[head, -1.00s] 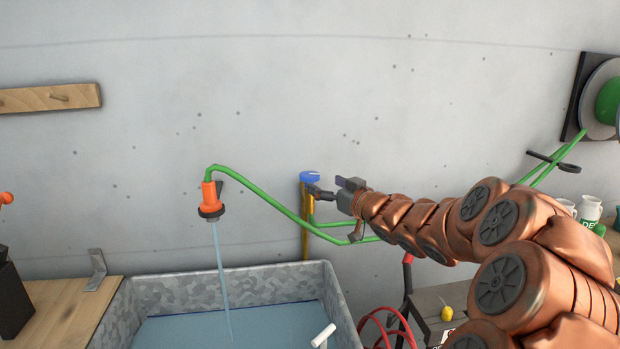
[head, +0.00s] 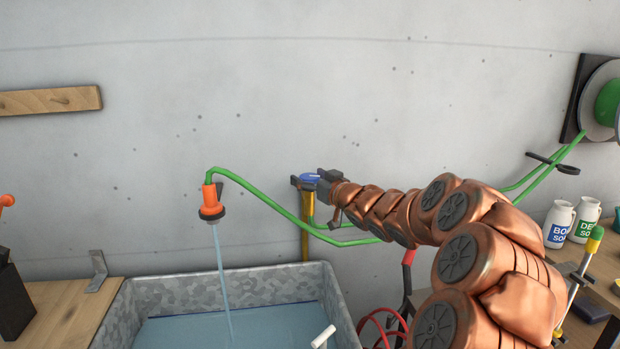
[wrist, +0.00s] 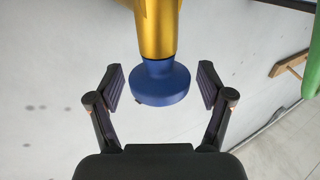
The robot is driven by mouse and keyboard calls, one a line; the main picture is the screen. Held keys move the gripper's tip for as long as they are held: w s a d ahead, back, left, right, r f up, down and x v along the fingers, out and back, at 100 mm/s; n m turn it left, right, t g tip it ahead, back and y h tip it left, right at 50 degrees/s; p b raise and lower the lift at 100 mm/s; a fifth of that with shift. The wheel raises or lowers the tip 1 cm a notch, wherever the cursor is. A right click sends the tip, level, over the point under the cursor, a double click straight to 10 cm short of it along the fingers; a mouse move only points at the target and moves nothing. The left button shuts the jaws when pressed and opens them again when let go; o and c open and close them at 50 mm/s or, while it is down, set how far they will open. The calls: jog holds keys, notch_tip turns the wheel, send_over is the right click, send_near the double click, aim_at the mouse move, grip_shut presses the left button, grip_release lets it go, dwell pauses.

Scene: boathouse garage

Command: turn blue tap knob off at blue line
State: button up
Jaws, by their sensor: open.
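The blue tap knob (head: 310,178) sits on top of a yellow-gold tap pipe (head: 305,240) against the wall. In the wrist view the knob (wrist: 160,84) lies between the open fingers of my gripper (wrist: 159,86), with a gap on each side, below the gold pipe (wrist: 158,28). In the head view my gripper (head: 312,184) is around the knob from the right and partly hides it. Water (head: 222,270) runs from the orange nozzle (head: 211,200) into the basin.
The metal basin (head: 150,296) stands below, holding water. A green hose (head: 262,197) runs from the nozzle past the tap. White bottles (head: 558,224) and a red-handled tool (head: 408,258) are at the right.

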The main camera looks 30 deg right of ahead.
jog(key=shift+c, duration=0.3)
jog(key=c, duration=1)
jog(key=shift+c, duration=0.3)
jog(key=shift+f+b, duration=0.2)
jog(key=shift+b, duration=0.7)
